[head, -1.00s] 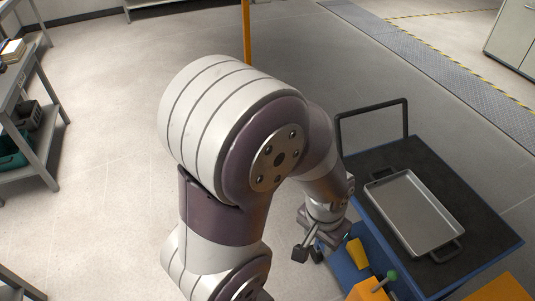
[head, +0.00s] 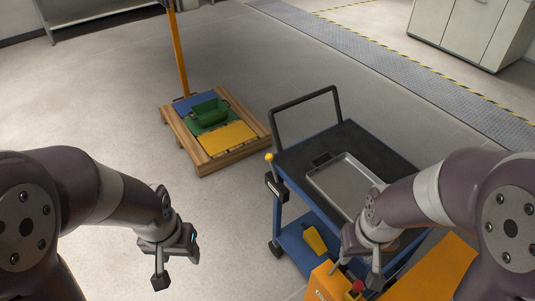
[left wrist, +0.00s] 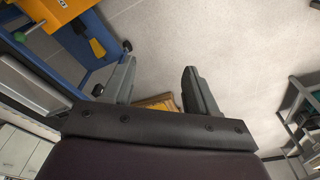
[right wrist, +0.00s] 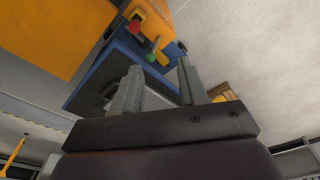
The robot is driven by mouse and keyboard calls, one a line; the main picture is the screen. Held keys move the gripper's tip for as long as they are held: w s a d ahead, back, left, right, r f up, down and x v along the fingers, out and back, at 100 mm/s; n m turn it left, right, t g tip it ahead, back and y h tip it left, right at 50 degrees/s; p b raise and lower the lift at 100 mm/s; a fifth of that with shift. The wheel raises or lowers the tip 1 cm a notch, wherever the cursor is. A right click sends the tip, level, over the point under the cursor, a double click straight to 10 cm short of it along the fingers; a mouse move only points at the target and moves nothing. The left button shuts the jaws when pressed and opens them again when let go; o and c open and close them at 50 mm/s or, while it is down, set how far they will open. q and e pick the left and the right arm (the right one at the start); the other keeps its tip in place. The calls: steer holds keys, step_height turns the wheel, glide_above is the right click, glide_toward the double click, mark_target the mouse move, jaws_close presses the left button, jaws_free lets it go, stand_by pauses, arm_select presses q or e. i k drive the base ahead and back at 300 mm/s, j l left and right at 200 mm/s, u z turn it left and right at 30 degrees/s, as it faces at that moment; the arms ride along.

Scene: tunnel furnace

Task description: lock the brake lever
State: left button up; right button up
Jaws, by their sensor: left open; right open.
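A lever with a yellow knob (head: 269,157) stands at the left corner of the blue cart (head: 283,212), with a dark bracket below it. An orange unit (head: 326,286) at the cart's near end has a red knob (head: 357,286). The right wrist view shows this red knob (right wrist: 135,27) and a green-knobbed lever (right wrist: 151,58) beside it. I cannot tell which lever is the brake. My left gripper (head: 178,262) is open and empty over the floor, left of the cart. My right gripper (head: 358,270) is open and empty above the orange unit, apart from the knobs.
A metal tray (head: 323,188) lies on the cart's dark top, inside its handle (head: 305,101). A yellow object (head: 314,240) is on the lower shelf. The floor between is clear.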

mark_target(269, 157)
steer(key=z, duration=1)
steer(key=i+j+z, duration=0.15)
steer(key=j+z, duration=1.2)
steer(key=j, duration=0.15)
steer(key=j+z, duration=0.45)
steer(key=k+j, duration=0.1)
steer(key=j, duration=0.3)
steer(key=k+j+z, duration=0.1)
steer(key=j, duration=0.3)
steer(key=k+j, duration=0.15)
steer(key=j, duration=0.25)
steer(key=k+j, duration=0.1)
steer(key=j, duration=0.25)
steer(key=k+j+z, duration=0.1)
steer(key=j, duration=0.3)
steer(key=k+j, duration=0.2)
steer(key=j, duration=0.2)
steer(key=k+j+z, duration=0.1)
steer(key=j, duration=0.25)
steer(key=k+j, duration=0.2)
steer(key=j, duration=0.2)
